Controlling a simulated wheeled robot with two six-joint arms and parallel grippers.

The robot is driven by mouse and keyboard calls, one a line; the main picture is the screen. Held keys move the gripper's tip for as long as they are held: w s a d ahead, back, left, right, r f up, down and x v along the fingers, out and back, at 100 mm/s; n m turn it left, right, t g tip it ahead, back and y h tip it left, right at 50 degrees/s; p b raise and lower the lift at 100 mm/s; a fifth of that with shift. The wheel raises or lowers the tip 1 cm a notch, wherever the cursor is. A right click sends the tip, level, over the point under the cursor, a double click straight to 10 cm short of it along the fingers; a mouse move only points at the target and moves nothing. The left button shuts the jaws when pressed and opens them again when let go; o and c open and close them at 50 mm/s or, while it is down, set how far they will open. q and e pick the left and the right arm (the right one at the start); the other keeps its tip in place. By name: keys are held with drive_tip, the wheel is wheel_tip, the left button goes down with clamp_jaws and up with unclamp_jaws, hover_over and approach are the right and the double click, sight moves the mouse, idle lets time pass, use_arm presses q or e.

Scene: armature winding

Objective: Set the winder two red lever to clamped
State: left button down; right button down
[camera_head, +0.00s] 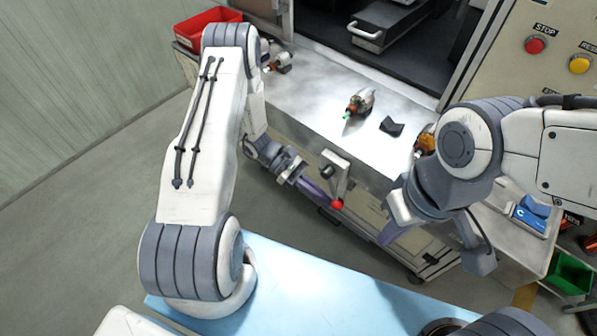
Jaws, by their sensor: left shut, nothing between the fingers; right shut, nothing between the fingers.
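The lever (334,183) with a red ball knob (337,204) sits on the front of the metal workbench, and its knob hangs low. My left gripper (324,197) is shut and empty, with its fingertips just left of the red knob. I cannot tell whether they touch it. My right gripper (386,238) is shut and empty, pointing down in front of the bench, to the right of the knob and apart from it. No label shows which winder the lever belongs to.
On the bench top (310,95) lie an armature (360,101) and a small dark block (391,126). A red bin (205,25) stands at the back left. The machine panel has a red stop button (536,45) and a yellow button (580,64). A green bin (570,274) is at the right.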

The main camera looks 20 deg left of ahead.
idle(0.5)
use_arm(q)
drive_tip(key=w+a+b, duration=0.3)
drive_tip(key=a+b, duration=0.2)
drive_tip(key=a, duration=0.7)
drive_tip(key=shift+a+r, duration=0.35)
drive_tip(key=shift+a, duration=0.05)
drive_tip(key=shift+r, duration=0.1)
